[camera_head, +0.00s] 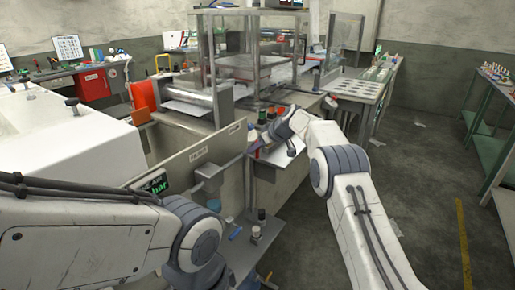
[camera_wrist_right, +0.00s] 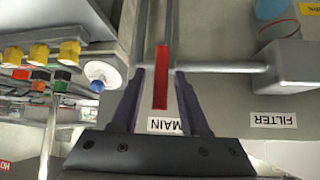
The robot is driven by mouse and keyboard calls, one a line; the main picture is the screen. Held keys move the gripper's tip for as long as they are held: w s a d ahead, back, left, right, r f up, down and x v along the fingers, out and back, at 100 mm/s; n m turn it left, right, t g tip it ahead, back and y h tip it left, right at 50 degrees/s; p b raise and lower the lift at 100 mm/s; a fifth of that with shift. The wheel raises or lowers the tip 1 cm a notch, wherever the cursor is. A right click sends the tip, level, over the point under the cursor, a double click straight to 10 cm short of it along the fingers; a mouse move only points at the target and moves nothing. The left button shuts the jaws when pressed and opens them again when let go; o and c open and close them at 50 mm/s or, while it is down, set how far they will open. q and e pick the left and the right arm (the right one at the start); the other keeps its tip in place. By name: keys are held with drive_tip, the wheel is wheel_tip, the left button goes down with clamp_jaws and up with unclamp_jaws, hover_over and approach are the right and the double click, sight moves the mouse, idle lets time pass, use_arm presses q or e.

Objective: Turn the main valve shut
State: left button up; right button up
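A white label (camera_wrist_right: 166,125) reading MAIN, upside down, is just beyond the handle's near end. My right gripper (camera_wrist_right: 159,80) is open, with its two dark fingers on either side of the handle and a visible gap on both sides.
In the right wrist view, a FILTER label (camera_wrist_right: 273,118) and a grey box (camera_wrist_right: 297,66) are to the right. Several coloured knobs (camera_wrist_right: 40,54) and a white round dial (camera_wrist_right: 101,74) are to the left.

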drive_tip(key=shift+s+d, duration=0.1)
drive_tip(key=shift+d, duration=0.05)
drive_tip(key=shift+s+d+r, duration=0.1)
drive_tip(key=shift+r, duration=0.1)
drive_tip(key=b+v, duration=0.3)
drive_tip(key=v, duration=0.7)
